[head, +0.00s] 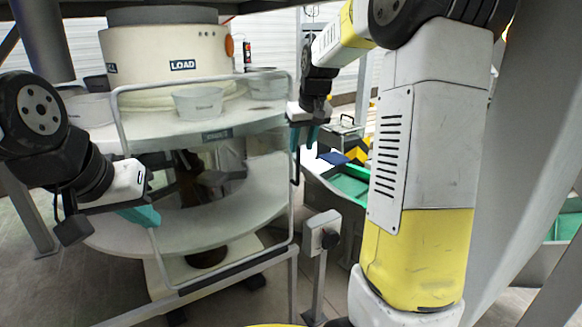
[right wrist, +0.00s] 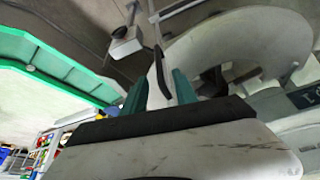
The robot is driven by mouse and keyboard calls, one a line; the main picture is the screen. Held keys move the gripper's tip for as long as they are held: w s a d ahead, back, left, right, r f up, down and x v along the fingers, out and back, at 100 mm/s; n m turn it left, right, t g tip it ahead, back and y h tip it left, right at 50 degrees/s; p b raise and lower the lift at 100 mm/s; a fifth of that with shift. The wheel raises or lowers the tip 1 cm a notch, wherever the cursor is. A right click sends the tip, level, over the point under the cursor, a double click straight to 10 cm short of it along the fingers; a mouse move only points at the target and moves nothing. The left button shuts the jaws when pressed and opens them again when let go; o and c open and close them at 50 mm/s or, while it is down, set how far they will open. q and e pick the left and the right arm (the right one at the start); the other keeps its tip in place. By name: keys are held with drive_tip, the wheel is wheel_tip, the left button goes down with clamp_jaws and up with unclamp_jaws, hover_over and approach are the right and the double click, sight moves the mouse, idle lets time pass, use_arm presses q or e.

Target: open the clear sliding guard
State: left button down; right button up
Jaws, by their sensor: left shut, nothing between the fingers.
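The clear sliding guard (head: 291,190) is a see-through panel in a grey tube frame. It stands across the front of the round machine. A dark upright handle (head: 296,166) is at its right edge. My right gripper (head: 306,136) is at that edge, by the handle's top. In the right wrist view a dark and pale bar (right wrist: 160,75) lies between its teal fingers (right wrist: 158,92); I cannot tell whether they grip it. My left gripper (head: 148,217) is shut and empty, near the guard's lower left side.
The machine has a white drum with a LOAD label (head: 183,65) and clear tubs (head: 198,104) on its upper ring. A grey rail (head: 225,272) runs below the guard. A post with a grey box (head: 322,232) stands to the right. Green bins (head: 348,186) lie beyond.

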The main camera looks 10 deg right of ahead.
sight(299, 158)
drive_tip(key=x, duration=0.8)
clamp_jaws()
idle(1.4)
